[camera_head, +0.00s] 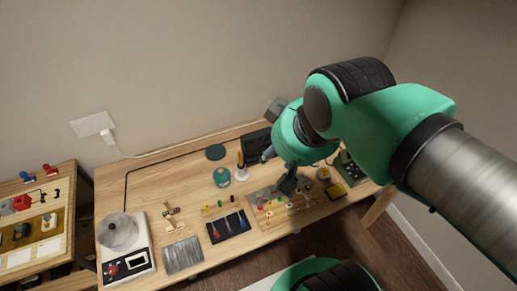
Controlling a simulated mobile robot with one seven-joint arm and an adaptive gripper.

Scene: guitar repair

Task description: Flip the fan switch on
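A black box-shaped unit (257,146), which looks like the fan, stands at the back of the wooden workbench (165,177). My arm's wrist partly covers its right side. Its switch cannot be made out. My gripper (287,180) hangs below the green wrist, over the right half of the bench, in front and to the right of the black unit in the picture. The gripper is small and dark here, so its fingers cannot be told apart. Nothing is clearly held in it.
A soldering-iron-like tool (241,165) and a teal round item (222,177) stand near the black unit. A board with small coloured parts (268,212) lies below my gripper. A black tool tray (228,226) and a hotplate-like device (125,262) are further left.

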